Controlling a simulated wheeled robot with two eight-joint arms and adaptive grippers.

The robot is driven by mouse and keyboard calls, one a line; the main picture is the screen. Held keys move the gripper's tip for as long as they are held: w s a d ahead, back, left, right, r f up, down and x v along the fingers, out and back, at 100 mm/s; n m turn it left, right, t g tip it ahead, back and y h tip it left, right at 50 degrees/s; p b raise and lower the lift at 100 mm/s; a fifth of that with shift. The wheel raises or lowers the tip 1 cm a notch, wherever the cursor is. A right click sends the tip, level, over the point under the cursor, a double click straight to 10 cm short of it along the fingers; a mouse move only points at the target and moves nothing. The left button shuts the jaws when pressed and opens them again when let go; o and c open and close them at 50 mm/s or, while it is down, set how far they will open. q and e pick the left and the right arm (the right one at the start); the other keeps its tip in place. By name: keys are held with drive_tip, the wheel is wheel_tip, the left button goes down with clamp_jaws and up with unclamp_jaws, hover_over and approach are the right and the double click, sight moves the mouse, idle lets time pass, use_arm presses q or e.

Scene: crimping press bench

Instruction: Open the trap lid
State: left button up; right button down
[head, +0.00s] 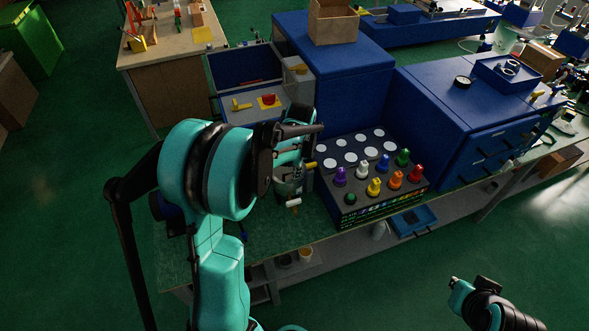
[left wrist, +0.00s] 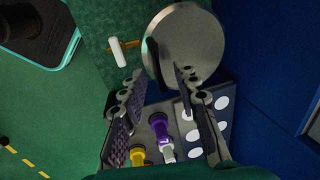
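A round grey metal trap with a flat disc-like lid (left wrist: 190,38) shows at the top of the left wrist view. A dark curved piece lies along the disc's left side; I cannot tell whether it is a handle. In the head view the grey trap body (head: 288,187) is mostly hidden behind my left arm. My left gripper (head: 306,141) is above it. In the left wrist view its fingers (left wrist: 160,78) are apart with nothing clearly held, their tips close to the disc; contact is unclear. My right gripper (head: 474,288) is at the lower right, away from the bench.
A white-handled valve (left wrist: 120,50) sits left of the disc. A black control box (head: 385,192) with coloured knobs and white round buttons stands right of the trap. Blue cabinets (head: 335,75) rise behind.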

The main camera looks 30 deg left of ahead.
use_arm(q)
drive_tip(key=shift+f, duration=0.3)
clamp_jaws()
drive_tip(key=shift+a+r, duration=0.1)
